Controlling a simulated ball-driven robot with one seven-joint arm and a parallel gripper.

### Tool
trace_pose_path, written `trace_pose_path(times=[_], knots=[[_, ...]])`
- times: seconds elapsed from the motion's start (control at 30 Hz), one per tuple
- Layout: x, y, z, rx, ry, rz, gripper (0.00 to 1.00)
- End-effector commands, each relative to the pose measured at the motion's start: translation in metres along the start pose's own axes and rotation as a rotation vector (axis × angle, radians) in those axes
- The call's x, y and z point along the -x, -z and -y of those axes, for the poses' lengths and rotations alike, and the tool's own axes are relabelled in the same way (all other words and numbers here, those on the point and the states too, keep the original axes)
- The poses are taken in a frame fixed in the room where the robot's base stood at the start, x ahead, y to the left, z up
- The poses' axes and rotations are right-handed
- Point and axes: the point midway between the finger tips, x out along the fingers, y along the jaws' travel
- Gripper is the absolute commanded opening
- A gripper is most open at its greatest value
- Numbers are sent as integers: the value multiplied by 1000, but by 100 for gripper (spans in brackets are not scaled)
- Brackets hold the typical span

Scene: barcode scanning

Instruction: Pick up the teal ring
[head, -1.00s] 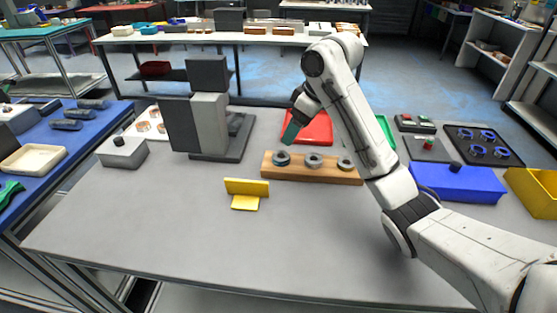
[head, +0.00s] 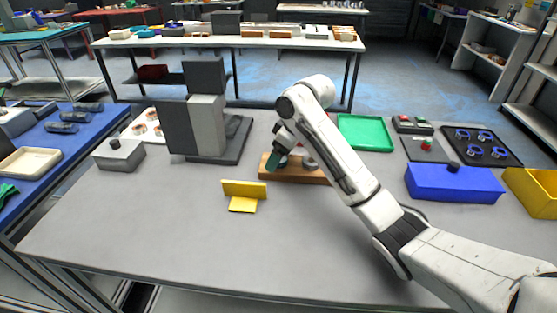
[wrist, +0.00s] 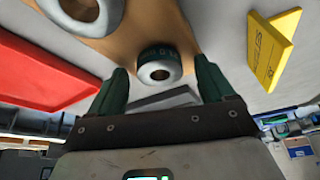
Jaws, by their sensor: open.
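The teal ring (wrist: 160,66) shows in the wrist view with a dark teal band and a pale face with a round hole. It is at the end of the wooden block (head: 292,176) nearest the yellow stand. My gripper (wrist: 161,72) is open, with one teal finger on each side of the ring and a gap visible beside it. In the head view my gripper (head: 277,157) is low over the block's left end and hides the ring.
Another ring (wrist: 92,12) sits further along the block. A red tray (wrist: 40,75) lies to one side. A yellow stand (head: 243,190) is in front, and a grey machine (head: 207,125) stands at left.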

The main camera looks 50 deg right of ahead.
Motion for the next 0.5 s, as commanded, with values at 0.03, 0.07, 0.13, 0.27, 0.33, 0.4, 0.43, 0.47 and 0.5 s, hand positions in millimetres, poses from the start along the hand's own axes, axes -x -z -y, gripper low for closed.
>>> trace_pose_path(times=[0.03, 0.07, 0.13, 0.27, 0.33, 0.4, 0.43, 0.47, 0.5], knots=[[0, 0, 0, 0, 0, 0, 82], [0, 0, 0, 0, 0, 0, 82], [0, 0, 0, 0, 0, 0, 76], [0, 0, 0, 0, 0, 0, 64], [0, 0, 0, 0, 0, 0, 57], [0, 0, 0, 0, 0, 0, 50], [0, 0, 0, 0, 0, 0, 47], [0, 0, 0, 0, 0, 0, 45], [0, 0, 0, 0, 0, 0, 41]])
